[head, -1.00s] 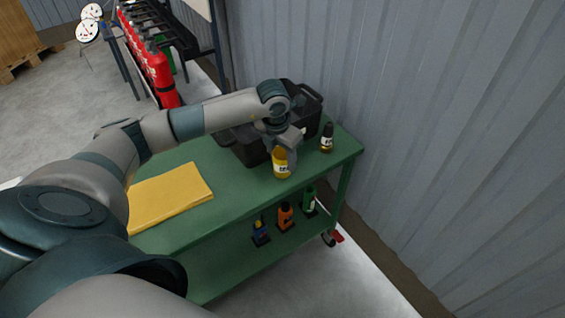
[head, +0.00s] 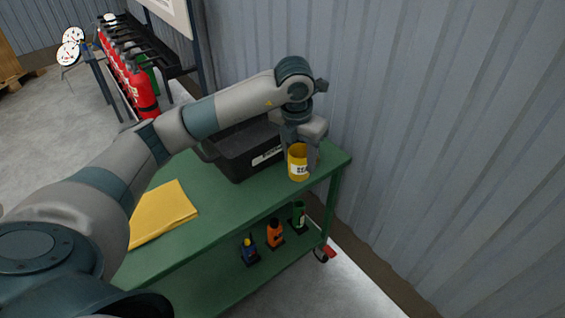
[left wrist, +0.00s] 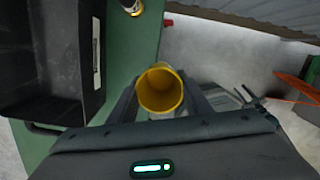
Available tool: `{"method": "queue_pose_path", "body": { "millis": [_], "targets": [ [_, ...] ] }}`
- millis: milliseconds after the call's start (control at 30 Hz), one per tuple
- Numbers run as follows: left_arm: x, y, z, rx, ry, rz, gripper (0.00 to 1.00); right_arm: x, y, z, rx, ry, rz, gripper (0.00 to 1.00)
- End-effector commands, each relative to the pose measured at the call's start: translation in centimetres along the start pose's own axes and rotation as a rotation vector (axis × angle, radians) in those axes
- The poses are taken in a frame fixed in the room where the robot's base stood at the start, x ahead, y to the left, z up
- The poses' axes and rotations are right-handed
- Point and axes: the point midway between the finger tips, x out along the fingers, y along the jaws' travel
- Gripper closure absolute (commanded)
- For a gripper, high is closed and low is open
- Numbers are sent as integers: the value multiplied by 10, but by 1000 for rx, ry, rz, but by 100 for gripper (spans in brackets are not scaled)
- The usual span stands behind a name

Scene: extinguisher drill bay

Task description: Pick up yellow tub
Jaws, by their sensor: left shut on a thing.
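My right gripper is not in view.
A black bin (head: 243,160) stands beside the tub on the green cart (head: 215,215). A folded yellow cloth (head: 162,213) lies at the left. A bottle (left wrist: 131,6) is near the bin. Several bottles stand on the lower shelf. A corrugated wall (head: 440,130) rises behind.

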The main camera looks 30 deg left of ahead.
Motion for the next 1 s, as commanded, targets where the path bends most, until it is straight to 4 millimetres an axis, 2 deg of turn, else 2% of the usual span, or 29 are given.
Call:
{"method": "queue_pose_path", "body": {
  "millis": [100, 300, 1000],
  "targets": [
    [-8, -14, 4, 2, -3, -1, 82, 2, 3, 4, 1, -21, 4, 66],
    [-14, -24, 6, 0, -1, 0, 82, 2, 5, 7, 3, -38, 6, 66],
    [-15, -25, 5, 40, 0, -6, 82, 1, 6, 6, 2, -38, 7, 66]
  ]
}}
